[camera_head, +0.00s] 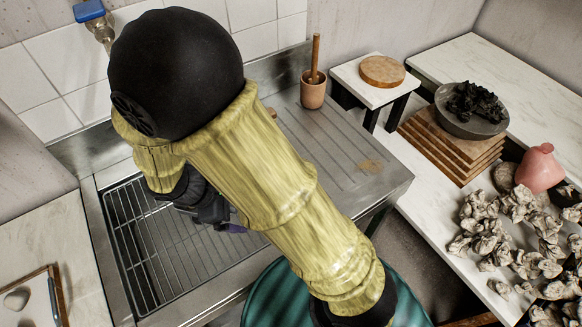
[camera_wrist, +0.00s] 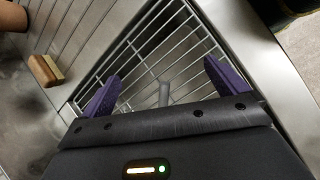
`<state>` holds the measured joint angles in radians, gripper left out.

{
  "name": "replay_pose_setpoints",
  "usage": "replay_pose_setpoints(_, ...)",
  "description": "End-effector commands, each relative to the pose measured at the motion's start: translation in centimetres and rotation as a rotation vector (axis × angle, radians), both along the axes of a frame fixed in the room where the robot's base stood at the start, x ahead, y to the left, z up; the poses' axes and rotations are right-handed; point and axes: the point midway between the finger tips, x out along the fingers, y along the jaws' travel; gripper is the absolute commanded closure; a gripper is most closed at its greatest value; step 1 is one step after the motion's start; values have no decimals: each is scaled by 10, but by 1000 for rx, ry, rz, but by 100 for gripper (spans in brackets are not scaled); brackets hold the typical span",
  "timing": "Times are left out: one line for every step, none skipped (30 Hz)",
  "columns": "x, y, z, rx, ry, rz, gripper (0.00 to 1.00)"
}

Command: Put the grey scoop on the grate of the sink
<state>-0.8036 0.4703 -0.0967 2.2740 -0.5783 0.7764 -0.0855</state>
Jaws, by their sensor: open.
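The sink grate (camera_head: 155,262) is a set of metal bars in the steel sink at the left in the head view. My gripper (camera_wrist: 163,70) is open above the grate (camera_wrist: 178,48), its purple fingers apart. A small grey piece (camera_wrist: 164,93) shows between and below the fingers, at the grate. It may be part of the grey scoop, but I cannot tell whether it lies on the bars or below them. No scoop shows clearly in the head view, where my arm hides part of the sink.
The ribbed drainboard (camera_head: 335,135) holds a terracotta cup (camera_head: 313,92) with a wooden handle in it. A wood-backed brush (camera_wrist: 46,70) lies beside the sink. Crumpled clay lumps (camera_head: 490,230), a pink vase (camera_head: 540,168) and a grey bowl (camera_head: 470,120) stand at the right.

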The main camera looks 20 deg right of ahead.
Motion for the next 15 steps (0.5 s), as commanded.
replay_pose_setpoints(0, -14, 6, 58, -13, -99, 2)
replay_pose_setpoints(0, -21, 8, 91, -22, -152, 2)
replay_pose_setpoints(0, -29, 11, 133, -34, -225, 2)
replay_pose_setpoints(0, -35, 14, 165, -46, -277, 2)
replay_pose_setpoints(0, -41, 16, 196, -58, -331, 2)
replay_pose_setpoints(0, -48, 20, 238, -78, -403, 2)
replay_pose_setpoints(-1, -54, 23, 268, -92, -457, 2)
replay_pose_setpoints(-1, -60, 26, 298, -109, -512, 2)
replay_pose_setpoints(-1, -67, 30, 338, -135, -581, 2)
replay_pose_setpoints(-1, -73, 33, 365, -153, -634, 2)
replay_pose_setpoints(-1, -79, 36, 394, -175, -686, 2)
replay_pose_setpoints(-1, -87, 40, 430, -205, -757, 2)
replay_pose_setpoints(-1, -93, 44, 456, -230, -809, 2)
replay_pose_setpoints(-1, -99, 47, 481, -255, -861, 2)
replay_pose_setpoints(-1, -107, 52, 515, -290, -930, 2)
